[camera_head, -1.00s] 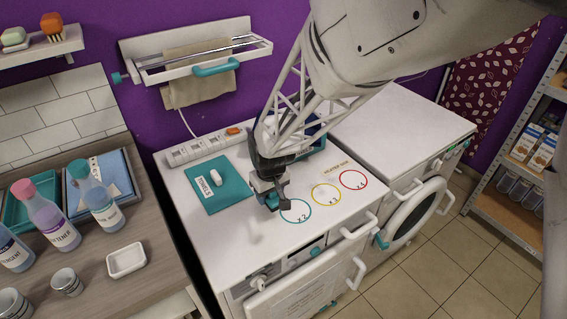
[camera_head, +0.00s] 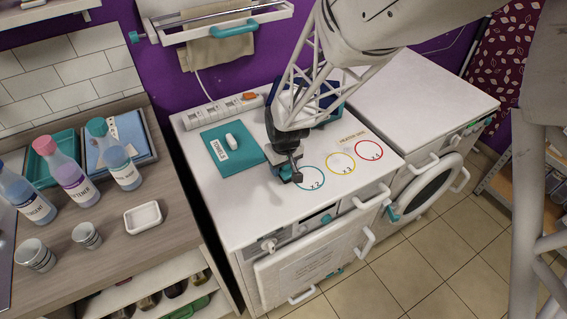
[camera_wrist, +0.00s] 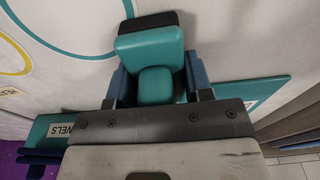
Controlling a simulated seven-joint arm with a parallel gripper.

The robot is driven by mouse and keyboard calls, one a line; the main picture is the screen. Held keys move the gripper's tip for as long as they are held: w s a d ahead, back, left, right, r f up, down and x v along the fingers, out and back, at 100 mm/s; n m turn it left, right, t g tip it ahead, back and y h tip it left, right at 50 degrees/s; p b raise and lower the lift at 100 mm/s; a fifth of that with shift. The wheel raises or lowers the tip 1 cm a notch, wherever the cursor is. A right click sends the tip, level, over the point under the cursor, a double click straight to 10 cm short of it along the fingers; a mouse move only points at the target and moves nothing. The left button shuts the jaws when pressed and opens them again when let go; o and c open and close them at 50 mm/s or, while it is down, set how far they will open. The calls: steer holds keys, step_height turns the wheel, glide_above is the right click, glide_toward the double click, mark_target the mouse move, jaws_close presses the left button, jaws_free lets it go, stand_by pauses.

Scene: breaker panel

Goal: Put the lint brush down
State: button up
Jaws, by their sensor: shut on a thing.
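My gripper (camera_head: 289,174) is low over the white washer top (camera_head: 240,205), at the left edge of the teal "x2" circle (camera_head: 311,178). In the wrist view its blue-grey fingers (camera_wrist: 160,88) are shut on a teal block-shaped thing with a dark end, which I take to be the lint brush (camera_wrist: 150,52). In the head view the brush is mostly hidden by the gripper. I cannot tell whether it touches the washer top.
A teal "TOWELS" mat (camera_head: 228,158) with a small white object (camera_head: 232,141) lies left of my gripper. A blue bin (camera_head: 322,105) and a power strip (camera_head: 222,110) stand behind. Yellow (camera_head: 341,163) and red (camera_head: 368,150) circles lie to the right. The front left of the top is clear.

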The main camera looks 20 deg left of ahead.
steer(key=shift+f, duration=0.15)
steer(key=o, duration=1)
steer(key=shift+c, duration=0.2)
steer(key=shift+r, duration=0.2)
steer(key=shift+s+d+r, duration=0.15)
steer(key=shift+r, duration=1.85)
steer(key=shift+s+d+r, duration=0.2)
steer(key=shift+r, duration=1.75)
steer(key=shift+s+d+r, duration=0.15)
steer(key=shift+r, duration=1.85)
